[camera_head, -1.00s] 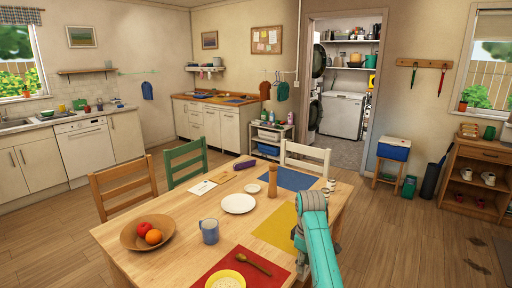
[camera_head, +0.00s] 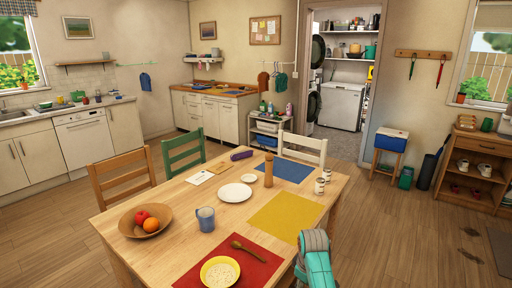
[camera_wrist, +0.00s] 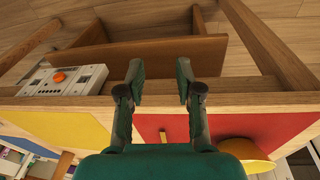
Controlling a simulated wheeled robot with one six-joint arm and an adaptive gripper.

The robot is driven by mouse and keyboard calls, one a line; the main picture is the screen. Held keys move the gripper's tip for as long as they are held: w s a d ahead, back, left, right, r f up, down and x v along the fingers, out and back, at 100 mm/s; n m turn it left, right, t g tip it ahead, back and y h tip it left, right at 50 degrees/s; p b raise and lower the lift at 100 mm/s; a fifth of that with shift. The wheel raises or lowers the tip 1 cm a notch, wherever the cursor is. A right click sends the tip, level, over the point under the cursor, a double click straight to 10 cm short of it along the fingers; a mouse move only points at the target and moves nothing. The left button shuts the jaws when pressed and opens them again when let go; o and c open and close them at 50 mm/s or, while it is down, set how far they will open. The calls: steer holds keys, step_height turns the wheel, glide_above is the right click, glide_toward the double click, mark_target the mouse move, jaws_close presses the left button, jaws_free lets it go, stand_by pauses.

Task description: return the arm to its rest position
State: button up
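My teal arm (camera_head: 315,262) rises at the bottom edge of the head view, just right of the dining table's near edge. My gripper (camera_wrist: 161,78) does not show in the head view. In the wrist view its two dark green fingers are apart, with nothing between them. They reach across the wooden table's edge (camera_wrist: 225,99), with a red placemat (camera_wrist: 285,130) and a yellow placemat (camera_wrist: 60,128) below in the picture. I cannot tell how far the fingers are from the table.
The table (camera_head: 175,205) holds a fruit bowl (camera_head: 128,226), a blue mug (camera_head: 205,219), a yellow bowl (camera_head: 220,272), a brown bottle (camera_head: 269,170) and jars (camera_head: 320,186). A white box with an orange knob (camera_wrist: 65,80) lies beyond the table edge. Open floor (camera_head: 410,225) is at right.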

steer(key=s+d+f+m+t, duration=0.1)
steer(key=s+f+m+t, duration=0.15)
steer(key=s+f, duration=1.05)
steer(key=s+f+m+t, duration=0.1)
steer(key=s+f+t, duration=0.15)
steer(key=s, duration=0.55)
steer(key=s+f+m+t, duration=0.1)
steer(key=s+f, duration=0.2)
steer(key=s, duration=0.5)
steer(key=s+d+r+m+t, duration=0.1)
steer(key=s+r+t, duration=0.1)
steer(key=s+r, duration=0.45)
steer(key=s+d+r+m+t, duration=0.1)
steer(key=s+r+m+t, duration=0.15)
steer(key=s, duration=0.75)
steer(key=s+r+t, duration=0.1)
steer(key=s+r, duration=0.5)
steer(key=r, duration=0.3)
steer(key=s+r+m+t, duration=0.1)
steer(key=s+r, duration=0.5)
steer(key=r, duration=0.4)
steer(key=shift+r+m+t, duration=0.2)
steer(key=shift+m+t, duration=0.1)
steer(key=shift+t, duration=0.05)
